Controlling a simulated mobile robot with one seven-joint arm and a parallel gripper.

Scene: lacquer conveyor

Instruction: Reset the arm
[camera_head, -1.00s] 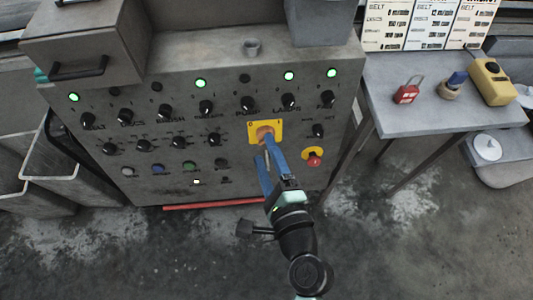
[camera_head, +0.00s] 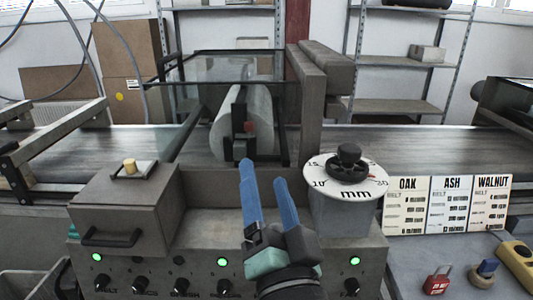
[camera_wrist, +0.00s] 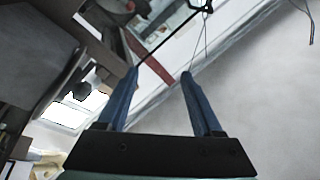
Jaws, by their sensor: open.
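My gripper (camera_head: 263,170) points up and away in the head view, its two blue fingers spread apart with nothing between them. It stands in front of the grey control cabinet (camera_head: 185,262), overlapping its top and part of its front. In the wrist view my gripper (camera_wrist: 158,75) also shows open and empty, with the tilted room, a pale wall and a red post beyond it.
A mm dial (camera_head: 346,175) stands right of my gripper, and a grey box with a handle (camera_head: 125,207) stands left. Behind runs the conveyor (camera_head: 400,145) with a roller (camera_head: 230,125). A red padlock (camera_head: 437,283) lies on the right side table (camera_head: 400,262).

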